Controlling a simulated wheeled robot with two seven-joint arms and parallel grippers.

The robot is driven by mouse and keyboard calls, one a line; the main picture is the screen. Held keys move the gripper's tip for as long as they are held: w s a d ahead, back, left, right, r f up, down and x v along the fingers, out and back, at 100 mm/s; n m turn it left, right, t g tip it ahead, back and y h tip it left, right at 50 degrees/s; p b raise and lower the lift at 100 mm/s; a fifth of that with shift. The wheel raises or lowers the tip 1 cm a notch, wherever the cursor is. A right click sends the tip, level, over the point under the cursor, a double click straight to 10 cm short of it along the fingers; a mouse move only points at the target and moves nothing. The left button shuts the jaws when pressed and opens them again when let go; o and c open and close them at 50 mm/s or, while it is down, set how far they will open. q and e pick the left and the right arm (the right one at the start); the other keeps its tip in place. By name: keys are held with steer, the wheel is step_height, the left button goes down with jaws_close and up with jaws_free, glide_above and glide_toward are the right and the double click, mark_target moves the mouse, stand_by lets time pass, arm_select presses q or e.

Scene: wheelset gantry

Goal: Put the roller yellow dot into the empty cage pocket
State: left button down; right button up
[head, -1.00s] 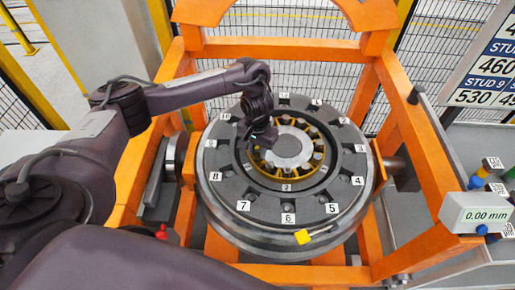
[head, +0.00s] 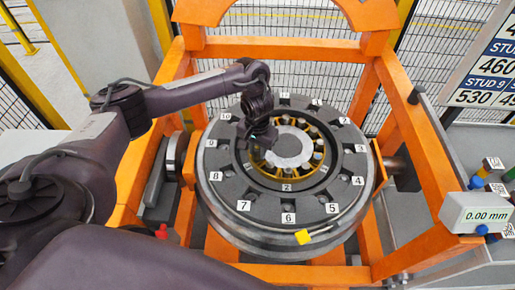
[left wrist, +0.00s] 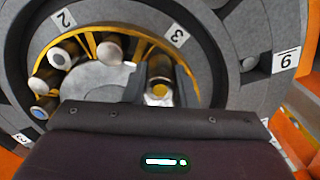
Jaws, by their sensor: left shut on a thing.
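My left gripper (head: 262,150) is over the left part of the brass-yellow cage ring (head: 287,187) in the middle of the dark wheel hub. In the left wrist view, a dark roller with a yellow dot on its end, the roller yellow dot (left wrist: 159,91), is between the two fingers, which are shut on it. The cage (left wrist: 185,62) curves close behind it. I cannot tell whether the roller is in a pocket or above one. Other rollers sit in the cage, among them a pale-ended one (left wrist: 110,53) and a blue-dotted one (left wrist: 40,112). The empty pocket is not clearly visible. My right gripper is not in view.
The numbered dark ring (head: 240,187) surrounds the cage inside an orange gantry (head: 425,150). A yellow tag (head: 302,237) on a thin rod lies at the ring's front edge. A gauge reading 0.00 mm (head: 480,214) stands at the right, with coloured items behind it.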

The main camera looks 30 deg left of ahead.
mark_target(257, 147)
arm_select(q)
steer(key=shift+f, duration=0.8)
steer(key=c, duration=1.1)
jaws_free()
steer(key=shift+r, duration=3.95)
